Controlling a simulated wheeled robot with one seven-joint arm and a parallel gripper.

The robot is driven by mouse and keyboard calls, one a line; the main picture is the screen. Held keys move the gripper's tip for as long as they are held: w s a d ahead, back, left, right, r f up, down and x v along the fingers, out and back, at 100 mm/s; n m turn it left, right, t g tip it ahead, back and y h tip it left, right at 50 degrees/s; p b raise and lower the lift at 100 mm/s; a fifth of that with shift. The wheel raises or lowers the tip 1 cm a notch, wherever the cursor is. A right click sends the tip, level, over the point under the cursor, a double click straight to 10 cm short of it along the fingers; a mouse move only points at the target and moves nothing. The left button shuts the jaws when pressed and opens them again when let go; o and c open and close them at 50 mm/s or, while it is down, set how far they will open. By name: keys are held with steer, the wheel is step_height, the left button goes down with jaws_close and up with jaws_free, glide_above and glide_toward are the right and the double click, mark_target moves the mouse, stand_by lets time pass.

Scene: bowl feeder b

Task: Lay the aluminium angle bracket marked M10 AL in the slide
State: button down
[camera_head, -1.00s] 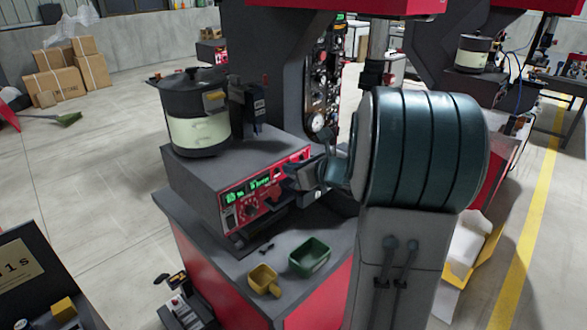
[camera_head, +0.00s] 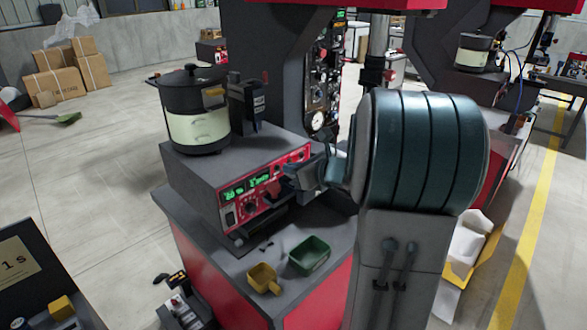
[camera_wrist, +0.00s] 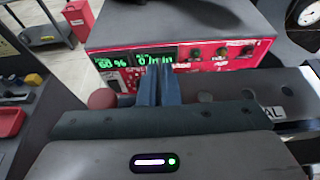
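My gripper (camera_wrist: 156,86) is in front of the red control panel. Its two blue-grey fingers stand close together, and I cannot see whether something thin is between them. In the head view my gripper (camera_head: 305,177) is at the panel's right part, above the dark slide (camera_head: 262,219) along the panel's foot. In the wrist view a grey plate with dark holes (camera_wrist: 215,97) lies right of my fingers. A pale label ending in "AL" (camera_wrist: 271,112) shows at its right. It may be the bracket, but my gripper's body hides its near side.
The panel (camera_head: 262,188) shows green digits. A lidded pot (camera_head: 194,110) stands on the unit above it. A yellow bin (camera_head: 263,278), a green bin (camera_head: 309,256) and small black pieces (camera_head: 266,246) are on the bench ledge. A red tray (camera_wrist: 10,121) is at far left.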

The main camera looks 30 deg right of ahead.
steer(key=shift+f+b, duration=1.05)
steer(key=c, duration=1.6)
jaws_free()
steer(key=shift+o, duration=0.2)
steer(key=b+v, duration=0.1)
steer(key=v, duration=1.3)
steer(key=shift+w+a, duration=0.1)
steer(key=shift+a, duration=0.05)
